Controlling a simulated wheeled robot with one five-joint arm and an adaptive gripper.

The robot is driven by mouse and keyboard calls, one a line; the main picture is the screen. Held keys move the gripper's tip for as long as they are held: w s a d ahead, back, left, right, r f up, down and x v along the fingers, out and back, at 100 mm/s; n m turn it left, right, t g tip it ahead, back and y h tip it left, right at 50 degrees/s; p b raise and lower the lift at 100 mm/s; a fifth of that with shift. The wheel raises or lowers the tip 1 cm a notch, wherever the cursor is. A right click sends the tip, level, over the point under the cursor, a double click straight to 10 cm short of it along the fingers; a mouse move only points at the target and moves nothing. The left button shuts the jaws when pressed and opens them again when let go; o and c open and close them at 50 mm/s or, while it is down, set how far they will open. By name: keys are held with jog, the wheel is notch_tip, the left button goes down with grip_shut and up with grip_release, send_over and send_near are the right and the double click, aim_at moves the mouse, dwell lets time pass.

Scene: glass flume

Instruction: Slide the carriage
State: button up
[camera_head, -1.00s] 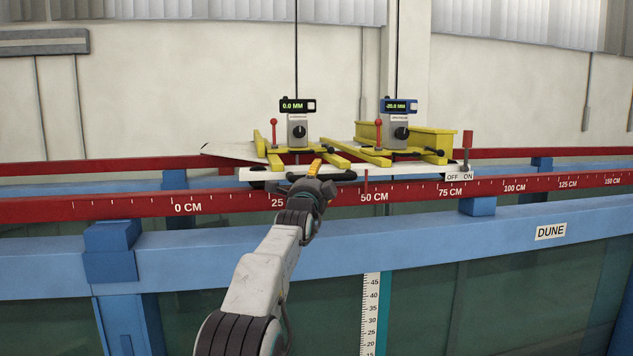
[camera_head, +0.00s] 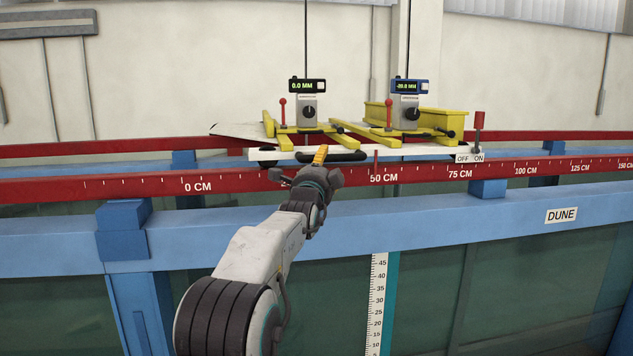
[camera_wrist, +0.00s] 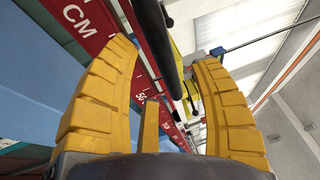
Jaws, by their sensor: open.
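The carriage (camera_head: 270,154) is a white plate with yellow frames, sitting across the red rails. Its red pointer (camera_head: 376,160) stands just left of the 50 CM mark. A black bar handle (camera_head: 345,156) is on its near side; the bar also shows in the wrist view (camera_wrist: 155,38). A red-topped lever (camera_head: 479,122) stands over ON on the OFF/ON plate. My gripper (camera_head: 321,154) is at the handle's left part. In the wrist view its yellow fingers (camera_wrist: 163,60) are spread open, with the black bar between and beyond them. Contact cannot be told.
The red near rail (camera_head: 130,186) carries a centimetre scale. Blue flume beams (camera_head: 420,223) and glass lie below it. Two gauges ride on the carriage, with a black display (camera_head: 307,86) and a blue display (camera_head: 409,86). The rail is clear on both sides.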

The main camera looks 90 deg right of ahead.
jog(key=v, duration=0.7)
jog(key=shift+a, duration=0.35)
jog(key=shift+w, duration=0.1)
